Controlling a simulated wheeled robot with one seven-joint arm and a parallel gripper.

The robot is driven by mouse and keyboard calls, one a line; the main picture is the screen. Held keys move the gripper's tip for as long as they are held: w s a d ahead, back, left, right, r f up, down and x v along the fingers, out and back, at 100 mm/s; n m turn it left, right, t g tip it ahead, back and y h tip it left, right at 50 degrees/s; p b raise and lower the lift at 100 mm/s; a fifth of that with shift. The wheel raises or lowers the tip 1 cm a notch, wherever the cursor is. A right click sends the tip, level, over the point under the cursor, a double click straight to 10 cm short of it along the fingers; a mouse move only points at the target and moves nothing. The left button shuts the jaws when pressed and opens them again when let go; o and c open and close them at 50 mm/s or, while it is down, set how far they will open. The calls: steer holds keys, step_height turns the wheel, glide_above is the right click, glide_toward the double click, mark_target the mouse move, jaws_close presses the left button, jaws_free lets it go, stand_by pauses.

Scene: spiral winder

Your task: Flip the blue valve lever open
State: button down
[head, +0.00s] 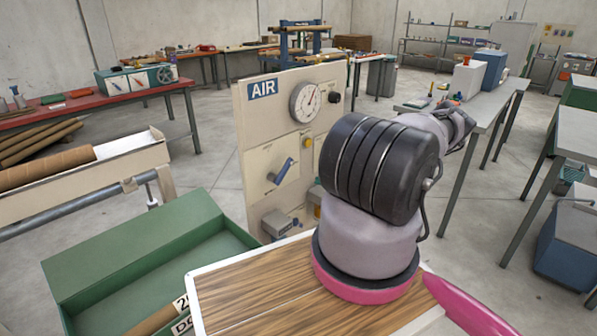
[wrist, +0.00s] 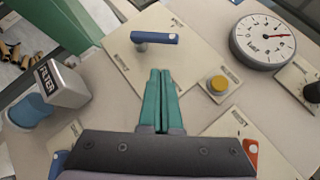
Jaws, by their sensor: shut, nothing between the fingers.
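The blue valve lever (head: 285,171) is on a cream plate on the upright AIR panel (head: 248,145), slanting up to the right in the head view. In the wrist view the blue lever (wrist: 155,38) lies across the plate near the top, roughly level. My gripper (wrist: 161,72) is shut and empty, its two teal fingers side by side. Its tips point at the plate, a little below the lever in the wrist view and apart from it. In the head view my arm hides the gripper and the right part of the panel.
Around the lever are a yellow button (wrist: 218,84), a round gauge (wrist: 263,41), a filter block (wrist: 48,88), a red switch (wrist: 251,150) and a dark knob (wrist: 312,92). A green bin (head: 120,250) stands below left of the panel.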

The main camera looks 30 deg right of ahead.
mark_target(284, 171)
steer(key=f+m+t, duration=0.1)
steer(key=d+f+t, duration=0.1)
steer(key=t, duration=0.1)
steer(key=s+f+m+t, duration=0.1)
steer(key=shift+d+m+h, duration=0.3)
steer(key=s+r+x, duration=0.1)
steer(key=s+x, duration=0.1)
steer(key=x, duration=1.1)
steer(key=shift+a+r, duration=0.2)
steer(key=shift+r, duration=0.05)
steer(key=shift+s, duration=0.1)
steer(key=shift+r+n, duration=0.25)
steer(key=shift+n, duration=0.35)
